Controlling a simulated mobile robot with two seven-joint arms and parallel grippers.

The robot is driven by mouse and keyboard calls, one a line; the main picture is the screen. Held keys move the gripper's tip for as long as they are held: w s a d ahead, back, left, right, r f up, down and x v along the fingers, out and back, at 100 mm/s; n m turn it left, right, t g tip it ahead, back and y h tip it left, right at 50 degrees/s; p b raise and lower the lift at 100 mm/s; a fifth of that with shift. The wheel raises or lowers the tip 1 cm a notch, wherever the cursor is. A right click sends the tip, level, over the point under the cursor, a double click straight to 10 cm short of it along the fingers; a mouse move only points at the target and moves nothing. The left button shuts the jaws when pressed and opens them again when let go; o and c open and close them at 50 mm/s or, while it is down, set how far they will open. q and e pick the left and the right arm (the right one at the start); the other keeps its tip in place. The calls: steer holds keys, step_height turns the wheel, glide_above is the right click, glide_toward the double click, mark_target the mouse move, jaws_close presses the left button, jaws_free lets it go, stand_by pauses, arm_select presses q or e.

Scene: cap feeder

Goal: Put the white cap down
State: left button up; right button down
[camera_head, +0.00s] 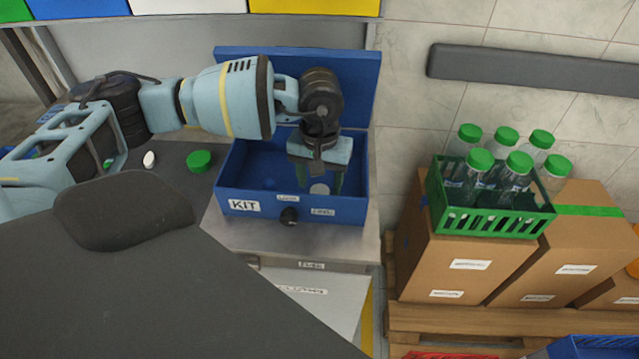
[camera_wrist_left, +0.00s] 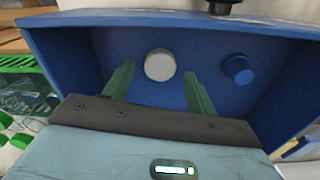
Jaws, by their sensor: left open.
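The white cap (camera_head: 319,189) lies on the floor of the blue KIT box (camera_head: 345,212), near its front wall. It also shows in the left wrist view (camera_wrist_left: 160,65), between and beyond the two green fingertips. My left gripper (camera_head: 320,182) points down into the box. It is open, with a finger on each side of the cap and a gap to it in the left wrist view (camera_wrist_left: 157,85). A blue cap (camera_wrist_left: 238,69) lies in the box beside the white one. My right gripper is not in view.
A green cap (camera_head: 199,161) and a small white object (camera_head: 149,159) lie on the dark mat left of the box. The box's raised lid (camera_head: 350,85) stands behind. A green crate of bottles (camera_head: 495,217) sits on cardboard boxes (camera_head: 460,265) to the right.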

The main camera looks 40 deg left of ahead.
mark_target(319, 190)
arm_select(q)
step_height(319, 190, up, 11)
steer(key=shift+f, duration=0.2)
stand_by(0.4)
